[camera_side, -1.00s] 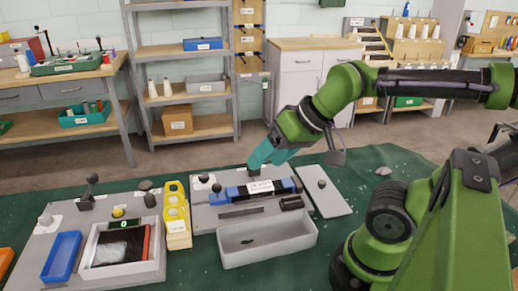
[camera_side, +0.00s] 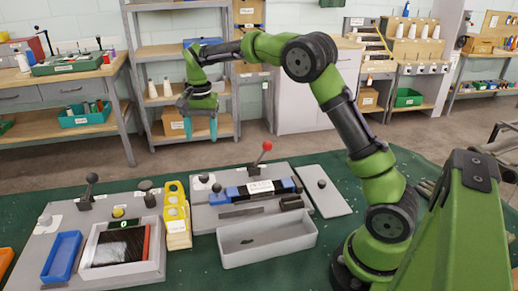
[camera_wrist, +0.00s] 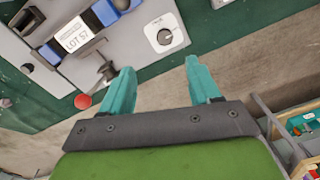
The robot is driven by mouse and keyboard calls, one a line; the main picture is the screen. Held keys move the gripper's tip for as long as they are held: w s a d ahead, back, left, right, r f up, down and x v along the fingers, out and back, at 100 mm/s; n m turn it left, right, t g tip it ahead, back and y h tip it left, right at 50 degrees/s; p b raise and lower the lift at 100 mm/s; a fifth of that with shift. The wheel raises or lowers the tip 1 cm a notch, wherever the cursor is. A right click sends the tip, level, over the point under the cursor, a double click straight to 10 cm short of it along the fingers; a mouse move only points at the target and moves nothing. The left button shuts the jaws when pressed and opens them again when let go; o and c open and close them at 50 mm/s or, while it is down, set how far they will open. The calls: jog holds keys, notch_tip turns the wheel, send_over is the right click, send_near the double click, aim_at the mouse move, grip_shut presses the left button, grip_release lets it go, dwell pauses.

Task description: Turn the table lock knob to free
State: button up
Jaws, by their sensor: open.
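The likely table lock knob, a round dark knob with a pale mark on a white plate (camera_wrist: 183,24), shows in the wrist view as the knob (camera_wrist: 165,37). In the side view a dark knob (camera_side: 204,178) sits at the left of the middle fixture, apparently the same one. The plate's lettering is too small to read. My gripper (camera_side: 200,130) is open and empty, fingers pointing down, raised above and behind the fixture. In the wrist view the open teal fingers (camera_wrist: 160,72) are apart from the knob, which lies beyond them.
A red-balled lever (camera_side: 266,146) stands at the back of the fixture, close to the left finger in the wrist view. A blue block with a LOT label (camera_side: 260,187) lies beside the knob.

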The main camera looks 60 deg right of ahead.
notch_tip(320, 180, up, 2)
jog(key=w+m, duration=0.2)
jog(key=m, duration=0.1)
send_near(203, 175)
notch_tip(203, 175, down, 8)
jog(key=shift+f, duration=0.25)
jog(key=shift+c, duration=0.3)
jog(key=c, duration=1)
